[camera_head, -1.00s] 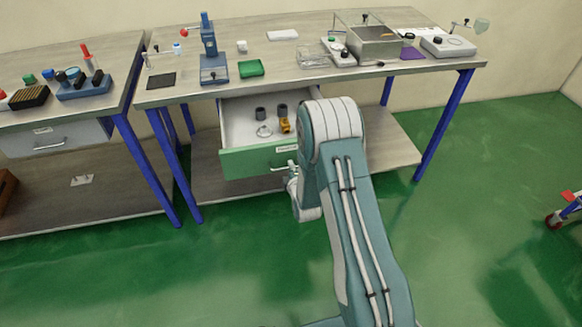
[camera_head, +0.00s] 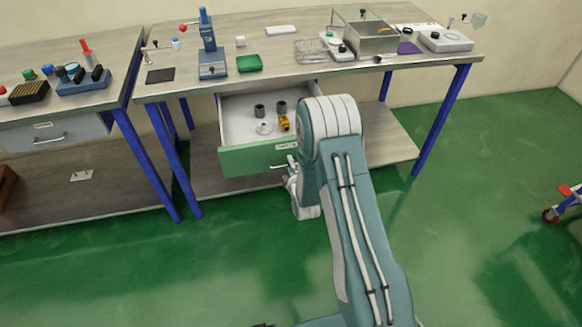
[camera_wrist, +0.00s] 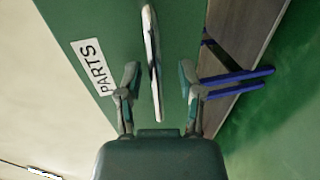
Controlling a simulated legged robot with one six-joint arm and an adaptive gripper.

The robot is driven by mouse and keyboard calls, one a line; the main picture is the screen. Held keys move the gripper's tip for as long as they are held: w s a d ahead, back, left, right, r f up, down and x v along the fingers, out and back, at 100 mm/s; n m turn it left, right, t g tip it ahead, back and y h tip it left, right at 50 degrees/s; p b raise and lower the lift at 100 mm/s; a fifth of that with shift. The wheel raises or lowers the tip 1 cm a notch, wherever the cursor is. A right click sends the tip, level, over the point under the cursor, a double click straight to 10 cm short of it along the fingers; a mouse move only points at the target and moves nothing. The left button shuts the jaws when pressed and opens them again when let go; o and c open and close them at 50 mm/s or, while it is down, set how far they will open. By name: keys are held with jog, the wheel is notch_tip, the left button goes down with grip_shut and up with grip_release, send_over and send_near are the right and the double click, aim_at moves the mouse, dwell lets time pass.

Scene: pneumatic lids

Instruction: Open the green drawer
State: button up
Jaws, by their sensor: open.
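The green drawer (camera_head: 248,160) under the right-hand bench is pulled out, and its white inside shows. It holds two dark grey cylinders, a yellow part and a clear ring-like piece. In the wrist view, the green drawer front (camera_wrist: 105,25) carries a "PARTS" label and a metal bar handle (camera_wrist: 152,60). My gripper (camera_wrist: 160,80) is open, with one finger on each side of the handle and gaps between the fingers and the bar. In the head view, my arm hides the drawer's right end and most of my gripper.
A lower shelf (camera_head: 385,150) and blue legs (camera_head: 440,120) are near. Another bench with a closed grey drawer (camera_head: 60,135) stands left. Green floor in front is clear.

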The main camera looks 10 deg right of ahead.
jog(key=v, duration=1.2)
notch_tip(320, 180, up, 19)
jog(key=s+m+g, duration=0.3)
jog(key=m+g, duration=0.2)
jog(key=m, duration=0.5)
jog(key=s+r+m+g, duration=0.2)
jog(key=s+r+m, duration=0.2)
jog(key=s, duration=0.7)
jog(key=s+r+m+g, duration=0.3)
jog(key=s+r, duration=0.3)
jog(key=s, duration=0.4)
jog(key=shift+s+a+r+m, duration=0.25)
jog(key=shift+s+r+m, duration=0.15)
jog(key=shift+m, duration=0.1)
